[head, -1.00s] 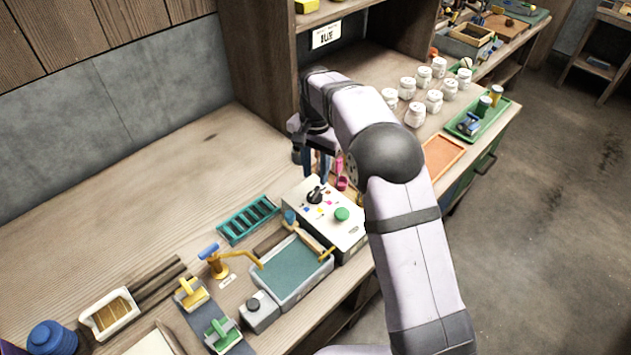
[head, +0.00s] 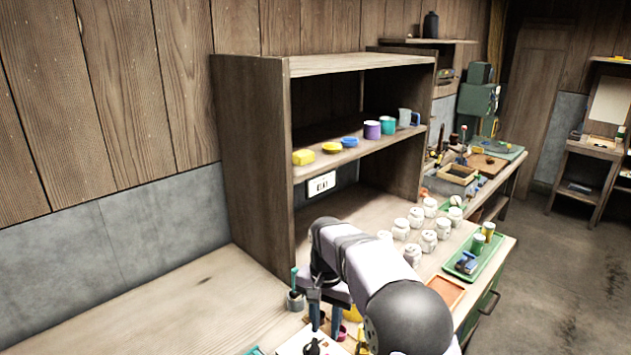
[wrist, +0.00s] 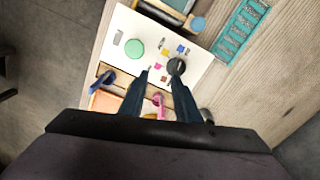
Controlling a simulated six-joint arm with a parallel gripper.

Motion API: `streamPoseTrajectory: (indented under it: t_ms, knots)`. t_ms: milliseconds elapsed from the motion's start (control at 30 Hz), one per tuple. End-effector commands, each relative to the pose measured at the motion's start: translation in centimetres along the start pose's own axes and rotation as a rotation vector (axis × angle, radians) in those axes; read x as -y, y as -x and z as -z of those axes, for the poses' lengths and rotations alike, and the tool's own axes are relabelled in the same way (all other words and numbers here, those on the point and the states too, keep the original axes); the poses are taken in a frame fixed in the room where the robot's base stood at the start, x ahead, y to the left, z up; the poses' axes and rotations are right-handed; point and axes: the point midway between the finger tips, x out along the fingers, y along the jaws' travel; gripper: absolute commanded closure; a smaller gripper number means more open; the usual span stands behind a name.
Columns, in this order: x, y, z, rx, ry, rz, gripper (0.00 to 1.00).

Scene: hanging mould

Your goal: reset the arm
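My gripper (head: 325,318) points down over the bench at the bottom of the head view, beside the white control box (head: 292,347). In the wrist view my gripper (wrist: 161,72) has its two dark fingers apart, with nothing seen held between the tips. Beyond the tips lies the control box (wrist: 118,68) with a green button (wrist: 134,47), a black knob (wrist: 176,66) and small coloured marks. A pink item (wrist: 159,100) shows between the fingers in the picture, lower down and apparently not gripped. Most of the control box is cut off in the head view.
A wooden shelf unit (head: 250,150) stands behind my arm, with cups and yellow and blue items on its shelf. Several white jars (head: 415,217) and a green tray (head: 473,262) are to the right. A teal rack (wrist: 240,33) lies beside the box. The left bench is bare.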

Motion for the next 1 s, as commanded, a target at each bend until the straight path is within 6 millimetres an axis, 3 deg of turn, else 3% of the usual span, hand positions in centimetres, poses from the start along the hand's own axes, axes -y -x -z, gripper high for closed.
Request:
streamPoseTrajectory:
  t_ms: [267, 600, 800, 1000]
  knots:
    - [-8.2, 0.5, -3.8, -0.002, 0.147, 0.000, 0.70]
    - [-17.8, -1.3, -11.8, -0.003, 0.336, 0.000, 0.70]
    - [-21.6, -2.8, -16.0, -0.001, 0.417, -0.001, 0.70]
    - [-23.1, -3.7, -18.1, 0.000, 0.456, -0.001, 0.70]
